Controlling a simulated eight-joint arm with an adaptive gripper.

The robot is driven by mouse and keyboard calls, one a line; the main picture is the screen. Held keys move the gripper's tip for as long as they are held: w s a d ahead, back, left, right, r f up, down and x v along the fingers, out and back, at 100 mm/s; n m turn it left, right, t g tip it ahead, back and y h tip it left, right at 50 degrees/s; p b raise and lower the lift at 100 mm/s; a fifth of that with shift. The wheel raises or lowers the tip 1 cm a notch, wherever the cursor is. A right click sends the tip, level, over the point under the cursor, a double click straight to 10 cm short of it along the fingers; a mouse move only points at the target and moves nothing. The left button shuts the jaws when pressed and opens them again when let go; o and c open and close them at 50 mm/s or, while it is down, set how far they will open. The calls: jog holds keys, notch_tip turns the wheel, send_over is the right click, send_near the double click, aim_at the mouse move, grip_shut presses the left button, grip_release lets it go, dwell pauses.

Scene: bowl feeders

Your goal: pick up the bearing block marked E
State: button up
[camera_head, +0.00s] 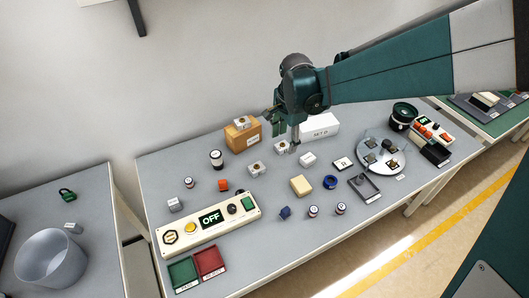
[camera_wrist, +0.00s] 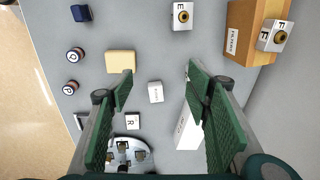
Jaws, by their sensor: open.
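The bearing block marked E (camera_wrist: 182,16) is a small pale block with a brass-coloured ring, at the top of the wrist view. It appears to be the block (camera_head: 256,170) left of my gripper in the head view, standing on the grey table. My gripper (camera_head: 284,132) is above the table, open and empty; in the wrist view its fingers (camera_wrist: 158,75) are spread wide, and E lies beyond their tips. A similar block marked F (camera_wrist: 274,36) sits on the orange-brown box. Another similar block (camera_head: 281,147) is below my gripper, its marking unreadable.
The orange-brown box (camera_head: 240,139) and a white box (camera_head: 320,128) stand at the back. A tan block (camera_head: 301,186), a small white block (camera_head: 307,159) and a turntable (camera_head: 366,146) lie to the right. A control panel (camera_head: 214,222) occupies the front left.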

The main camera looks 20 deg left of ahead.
jog(key=m+g+b, duration=0.1)
jog(key=m+b, duration=0.1)
send_over(257, 166)
jog(key=shift+h, duration=0.3)
notch_tip(257, 166, down, 12)
jog(key=shift+w+r, duration=0.1)
jog(key=shift+f, duration=1.35)
jog(key=shift+f+b, duration=0.4)
jog(key=shift+f, duration=2.2)
jog(key=c, duration=1.1)
